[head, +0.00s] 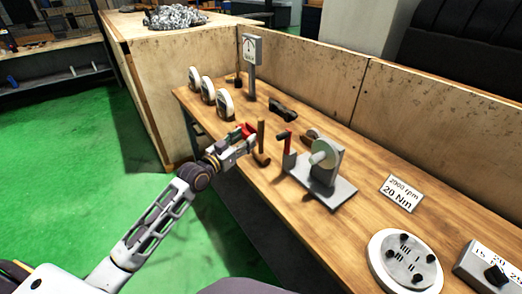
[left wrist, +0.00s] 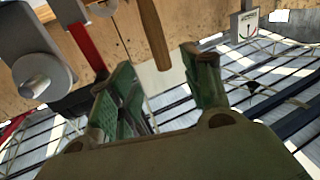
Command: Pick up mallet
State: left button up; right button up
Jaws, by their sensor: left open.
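In the left wrist view the handle (left wrist: 163,32) shows in the gap between the two green fingers (left wrist: 165,85), toward the fingertips. I cannot tell whether a finger touches it. The mallet head is not clear in the wrist view. My right gripper is not in view.
The grinder (head: 328,170) with a red lever (head: 284,139) stands close right of the mallet. Several white wheels (head: 225,103) and a dial gauge (head: 250,52) stand behind. A black tool (head: 283,110) lies near the back panel (head: 310,75). A sign (head: 401,193) and round plate (head: 376,248) are at right.

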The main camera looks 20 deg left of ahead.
aim_at(259, 128)
pick_arm(q)
jog(key=shift+x, duration=2.5)
jog(key=shift+w+d, duration=0.1)
jog(key=shift+w, duration=0.05)
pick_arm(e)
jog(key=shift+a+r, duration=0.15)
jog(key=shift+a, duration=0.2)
pick_arm(q)
jog(key=shift+w, duration=0.1)
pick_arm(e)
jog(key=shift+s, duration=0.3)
pick_arm(q)
jog(key=shift+p+x, duration=0.3)
jog(key=shift+x, duration=2)
jog(key=shift+w+f, duration=0.2)
jog(key=shift+w, duration=0.05)
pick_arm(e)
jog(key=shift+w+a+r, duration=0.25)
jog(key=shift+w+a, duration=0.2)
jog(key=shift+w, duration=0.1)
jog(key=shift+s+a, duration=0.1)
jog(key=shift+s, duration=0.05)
